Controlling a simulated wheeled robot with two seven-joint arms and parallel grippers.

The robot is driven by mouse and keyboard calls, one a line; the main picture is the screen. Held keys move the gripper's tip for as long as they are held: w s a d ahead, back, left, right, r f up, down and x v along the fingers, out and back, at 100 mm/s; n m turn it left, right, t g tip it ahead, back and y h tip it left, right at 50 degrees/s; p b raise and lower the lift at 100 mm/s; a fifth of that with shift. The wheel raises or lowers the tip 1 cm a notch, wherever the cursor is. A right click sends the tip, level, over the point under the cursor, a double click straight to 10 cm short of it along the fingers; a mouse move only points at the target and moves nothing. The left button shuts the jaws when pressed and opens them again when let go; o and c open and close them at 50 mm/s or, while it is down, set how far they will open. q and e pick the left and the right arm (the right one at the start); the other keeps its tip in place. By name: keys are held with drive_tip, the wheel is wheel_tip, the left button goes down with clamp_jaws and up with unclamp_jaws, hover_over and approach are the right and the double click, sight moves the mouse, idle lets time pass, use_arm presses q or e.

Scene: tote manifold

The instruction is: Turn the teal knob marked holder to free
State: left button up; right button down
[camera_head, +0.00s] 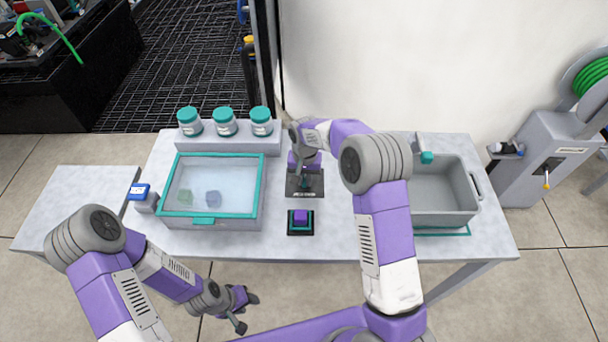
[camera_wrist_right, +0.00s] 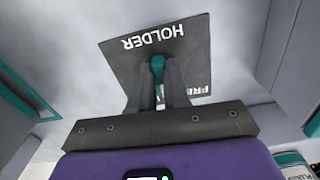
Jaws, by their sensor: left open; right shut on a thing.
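The teal knob (camera_wrist_right: 158,66) shows in the right wrist view on a dark plate (camera_wrist_right: 150,48) lettered HOLDER, with a second, partly covered word at its right edge. My right gripper (camera_wrist_right: 160,84) is shut on the knob, one finger on each side. In the head view this gripper (camera_head: 305,163) is over the dark plate (camera_head: 305,190), and the knob is hidden under it. The fingers hide much of the plate's lower part. My left gripper (camera_head: 240,308) is open and empty in front of the table's near edge.
A teal-rimmed clear-lidded case (camera_head: 258,190) stands left of the plate. A purple block (camera_head: 300,216) sits on a black base nearer me. A grey tote (camera_head: 477,206) stands to the right. Several teal-capped jars (camera_head: 225,122) stand on a ledge at the back.

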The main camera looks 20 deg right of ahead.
drive_tip(key=n+p, duration=0.1)
drive_tip(key=n, duration=0.2)
drive_tip(key=shift+d+r+n, duration=0.1)
drive_tip(key=shift+n, duration=0.2)
drive_tip(key=shift+d+n+p, duration=0.1)
drive_tip(key=shift+n+p, duration=0.6)
drive_tip(key=shift+n, duration=1.3)
drive_tip(key=c, duration=1.1)
unclamp_jaws()
wheel_tip(320, 180, up, 8)
drive_tip(key=shift+f+p, duration=0.25)
drive_tip(key=shift+p, duration=0.55)
